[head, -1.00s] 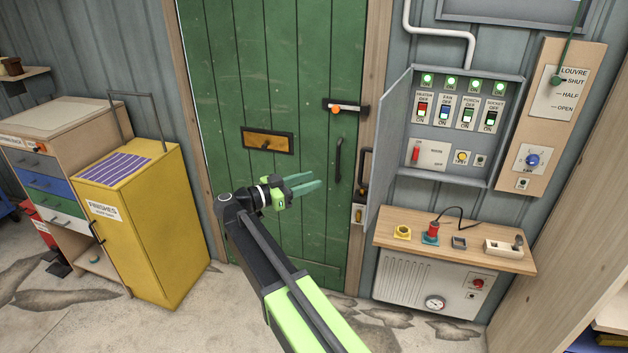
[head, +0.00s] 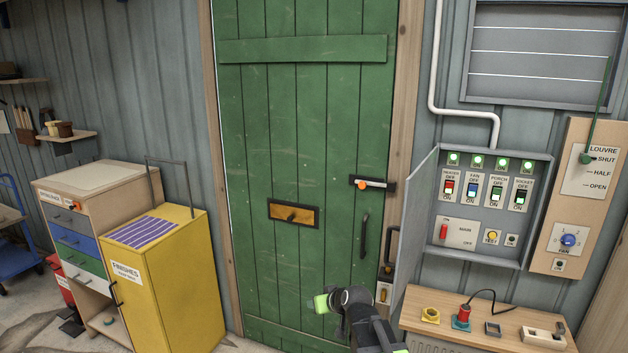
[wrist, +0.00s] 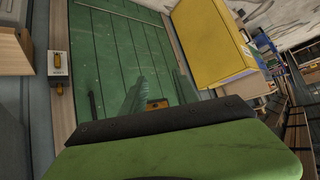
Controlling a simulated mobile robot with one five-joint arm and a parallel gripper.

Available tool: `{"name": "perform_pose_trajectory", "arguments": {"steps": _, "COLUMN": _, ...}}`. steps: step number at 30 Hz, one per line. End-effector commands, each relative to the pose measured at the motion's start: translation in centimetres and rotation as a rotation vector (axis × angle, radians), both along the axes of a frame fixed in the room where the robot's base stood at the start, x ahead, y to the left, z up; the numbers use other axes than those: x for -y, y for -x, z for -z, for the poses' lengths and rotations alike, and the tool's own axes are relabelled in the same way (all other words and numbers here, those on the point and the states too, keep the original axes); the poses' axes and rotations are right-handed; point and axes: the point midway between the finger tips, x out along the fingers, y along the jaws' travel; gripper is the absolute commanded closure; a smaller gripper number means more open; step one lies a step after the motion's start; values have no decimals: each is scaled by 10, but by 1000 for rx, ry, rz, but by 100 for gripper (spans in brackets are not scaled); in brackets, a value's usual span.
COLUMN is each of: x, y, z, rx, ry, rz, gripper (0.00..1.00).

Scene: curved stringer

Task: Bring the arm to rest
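My gripper (head: 325,302) is low in the head view, in front of the lower part of the green door (head: 300,130). Its green body and dark wrist show there, but its fingers cannot be made out. In the wrist view, pale green finger shapes (wrist: 135,97) show above the green housing, in front of the door. The gap between the fingers is not clear. I see nothing held. The arm is folded low, with most of it below the picture's edge.
A yellow cabinet (head: 170,285) stands left of the door, beside a drawer unit (head: 75,235). Right of the door are an open switch panel (head: 480,255) and a wooden shelf (head: 470,335) with small parts. The floor shows little.

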Motion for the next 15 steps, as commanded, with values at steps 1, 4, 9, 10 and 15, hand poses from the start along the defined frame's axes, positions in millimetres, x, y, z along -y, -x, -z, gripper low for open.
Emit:
{"name": "perform_pose_trajectory", "arguments": {"steps": 1, "x": 23, "y": 30, "z": 23, "rx": -129, "ry": 36, "rz": 19, "gripper": 64}}
{"name": "perform_pose_trajectory", "arguments": {"steps": 4, "x": 69, "y": 90, "z": 60, "rx": -397, "ry": 113, "rz": 94, "gripper": 64}}
{"name": "perform_pose_trajectory", "arguments": {"steps": 9, "x": 130, "y": 171, "z": 84, "rx": -715, "ry": 219, "rz": 249, "gripper": 64}}
{"name": "perform_pose_trajectory", "arguments": {"steps": 10, "x": 136, "y": 181, "z": 85, "rx": -749, "ry": 229, "rz": 269, "gripper": 64}}
{"name": "perform_pose_trajectory", "arguments": {"steps": 15, "x": 152, "y": 205, "z": 86, "rx": -838, "ry": 263, "rz": 326, "gripper": 64}}
